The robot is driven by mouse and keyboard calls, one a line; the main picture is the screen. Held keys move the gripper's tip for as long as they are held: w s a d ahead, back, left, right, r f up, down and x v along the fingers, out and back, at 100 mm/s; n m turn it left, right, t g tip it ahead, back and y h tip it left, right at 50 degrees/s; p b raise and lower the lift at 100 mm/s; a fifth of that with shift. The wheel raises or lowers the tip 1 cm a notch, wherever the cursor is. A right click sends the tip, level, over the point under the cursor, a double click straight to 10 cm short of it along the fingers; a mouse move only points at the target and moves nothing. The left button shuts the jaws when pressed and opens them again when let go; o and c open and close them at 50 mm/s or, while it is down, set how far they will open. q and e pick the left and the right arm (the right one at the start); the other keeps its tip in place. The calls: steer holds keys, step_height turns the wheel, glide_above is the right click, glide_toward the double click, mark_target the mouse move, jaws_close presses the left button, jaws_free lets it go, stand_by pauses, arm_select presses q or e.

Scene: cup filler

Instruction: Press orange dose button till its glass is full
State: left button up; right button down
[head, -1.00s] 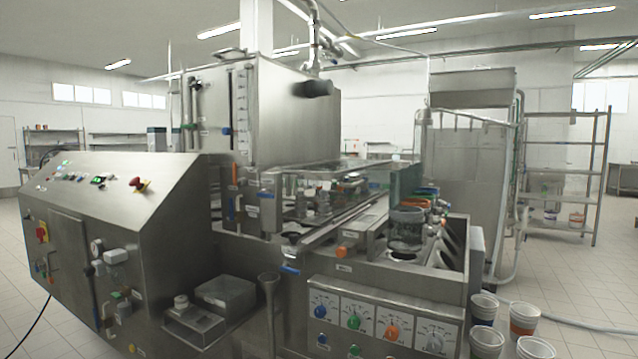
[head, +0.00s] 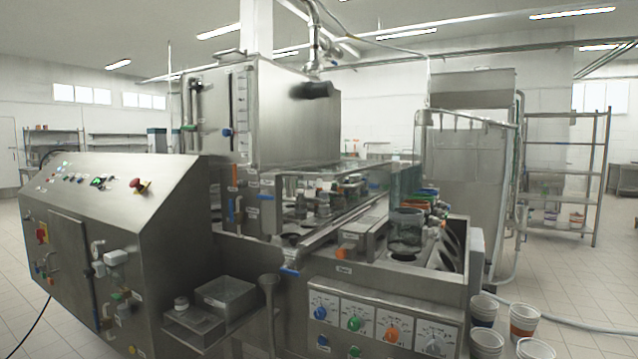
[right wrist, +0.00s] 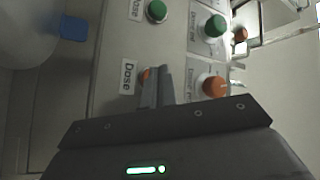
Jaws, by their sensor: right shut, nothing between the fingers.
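The orange dose button (right wrist: 146,74) is in the right wrist view, beside a "Dose" label and partly hidden by my right gripper (right wrist: 162,72). The gripper is shut and empty, its fingertips over the button; I cannot tell whether they touch or press it. The orange knob (right wrist: 214,86) is to the right, and it also shows on the front panel in the head view (head: 393,331). A clear glass (head: 407,228) stands at the filling end of the machine; its fill level is unclear, and I cannot tell whether it belongs to the orange button. My left gripper is out of view.
The green dose button (right wrist: 157,10) and green knob (right wrist: 213,26) are close by in the wrist view. In the head view, several cups (head: 522,322) stand at the lower right, the control cabinet (head: 110,215) fills the left, and a shelf rack (head: 570,170) stands behind.

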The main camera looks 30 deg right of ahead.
steer(key=shift+s+a, duration=0.2)
steer(key=shift+a, duration=0.05)
steer(key=s+a+p, duration=0.2)
steer(key=a+p, duration=0.1)
steer(key=shift+s+a+r, duration=0.2)
steer(key=shift+s+a+f+p, duration=0.1)
steer(key=shift+s+a+p, duration=0.25)
steer(key=shift+s+a, duration=0.25)
steer(key=shift+w+a+f, duration=0.1)
steer(key=shift+a, duration=0.05)
stand_by(3.5)
